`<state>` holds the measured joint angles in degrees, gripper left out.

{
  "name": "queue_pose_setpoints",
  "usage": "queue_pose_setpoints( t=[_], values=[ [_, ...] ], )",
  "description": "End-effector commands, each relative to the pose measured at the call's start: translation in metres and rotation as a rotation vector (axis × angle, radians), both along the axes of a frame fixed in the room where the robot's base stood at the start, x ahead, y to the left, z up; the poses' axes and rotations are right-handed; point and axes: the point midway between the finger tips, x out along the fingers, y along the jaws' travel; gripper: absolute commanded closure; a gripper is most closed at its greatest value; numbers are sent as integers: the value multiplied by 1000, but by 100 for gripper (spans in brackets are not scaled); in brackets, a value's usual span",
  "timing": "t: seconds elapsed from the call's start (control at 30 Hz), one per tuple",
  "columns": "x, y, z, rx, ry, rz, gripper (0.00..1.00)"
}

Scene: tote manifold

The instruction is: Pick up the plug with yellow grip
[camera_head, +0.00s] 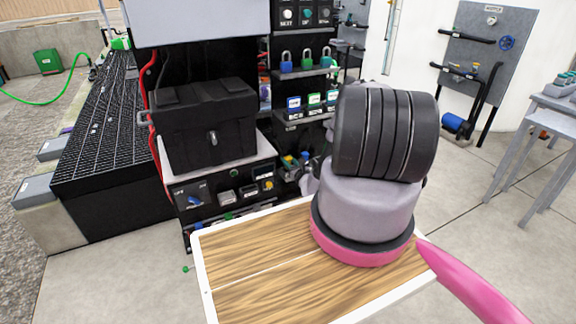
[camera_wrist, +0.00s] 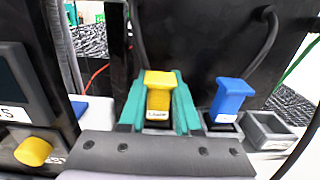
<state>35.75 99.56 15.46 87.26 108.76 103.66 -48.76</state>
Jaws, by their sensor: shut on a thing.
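The plug with yellow grip (camera_wrist: 159,82) stands upright in the middle of the wrist view, with a small white label below its yellow top. The two teal fingers of my gripper (camera_wrist: 160,98) press on its left and right sides and are shut on it. Its lower end is hidden behind the dark gripper body, so I cannot tell whether it sits in a socket. In the head view my arm hides the fingers and I cannot make out the plug clearly.
A blue plug (camera_wrist: 231,98) with a cable stands close to the right, beside an empty-looking grey socket (camera_wrist: 268,130). A yellow knob (camera_wrist: 33,151) is at the left. In the head view a black toolbox (camera_head: 205,125) stands left of my arm, and shelves with padlocks (camera_head: 306,60) are behind.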

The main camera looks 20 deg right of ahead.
Motion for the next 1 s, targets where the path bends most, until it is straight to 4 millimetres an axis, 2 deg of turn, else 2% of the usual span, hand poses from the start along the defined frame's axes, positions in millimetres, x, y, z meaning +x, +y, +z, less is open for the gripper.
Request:
queue_pose_setpoints(
  t=[0.13, 0.27, 0.7, 0.8, 1.0],
  values=[
    [0, 0, 6, 0, 0, 0, 100],
    [1, -1, 21, 0, -1, 0, 100],
    [0, 0, 91, 0, 0, 0, 100],
    [0, 0, 98, 0, 0, 0, 100],
    [0, 0, 100, 1, 1, 0, 100]
  ],
)
